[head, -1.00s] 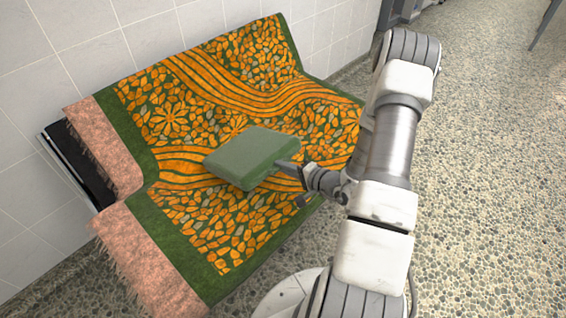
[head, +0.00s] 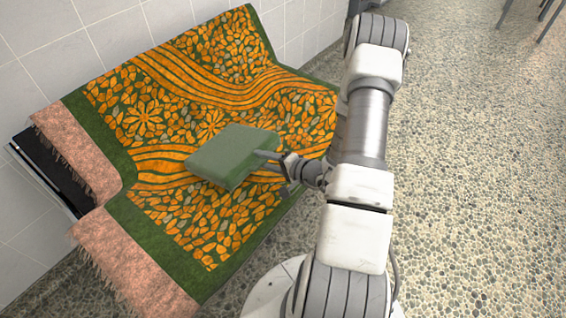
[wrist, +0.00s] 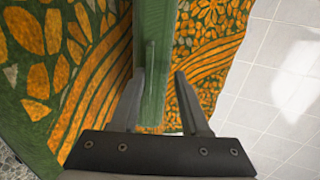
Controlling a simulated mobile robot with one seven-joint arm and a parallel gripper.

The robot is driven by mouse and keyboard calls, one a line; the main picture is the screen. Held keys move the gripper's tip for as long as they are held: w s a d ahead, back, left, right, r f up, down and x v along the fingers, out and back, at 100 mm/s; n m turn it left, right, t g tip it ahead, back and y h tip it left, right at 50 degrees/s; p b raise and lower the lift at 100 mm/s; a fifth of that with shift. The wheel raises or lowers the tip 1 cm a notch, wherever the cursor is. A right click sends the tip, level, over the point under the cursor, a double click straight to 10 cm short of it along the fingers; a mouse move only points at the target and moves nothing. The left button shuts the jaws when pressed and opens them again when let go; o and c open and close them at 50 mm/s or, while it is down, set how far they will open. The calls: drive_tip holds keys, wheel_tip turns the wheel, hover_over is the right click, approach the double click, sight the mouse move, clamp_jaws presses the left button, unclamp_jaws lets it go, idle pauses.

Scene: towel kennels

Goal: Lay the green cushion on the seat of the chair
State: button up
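The green cushion (head: 232,158) is a flat, thick pad, slightly tilted, in front of the draped chair in the head view. My gripper (head: 266,158) is at its right edge, shut on it. In the wrist view the cushion (wrist: 155,45) shows edge-on between the two fingers (wrist: 160,80). The chair (head: 62,180) is almost all hidden under an orange and green patterned cover; only a dark left side shows. The seat (head: 215,215) is the lower, front part of the cover. The cushion appears held above it; the gap is hard to judge.
The cover has pink fringed ends (head: 130,265) hanging at the left. A tiled wall (head: 60,50) stands behind the chair. Pebbled floor (head: 470,180) lies open to the right. Dark furniture legs (head: 548,20) show at the top right.

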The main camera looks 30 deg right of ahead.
drive_tip(key=p+v, duration=0.4)
drive_tip(key=v, duration=1.2)
drive_tip(key=shift+s+d+r, duration=0.2)
drive_tip(key=shift+s, duration=0.1)
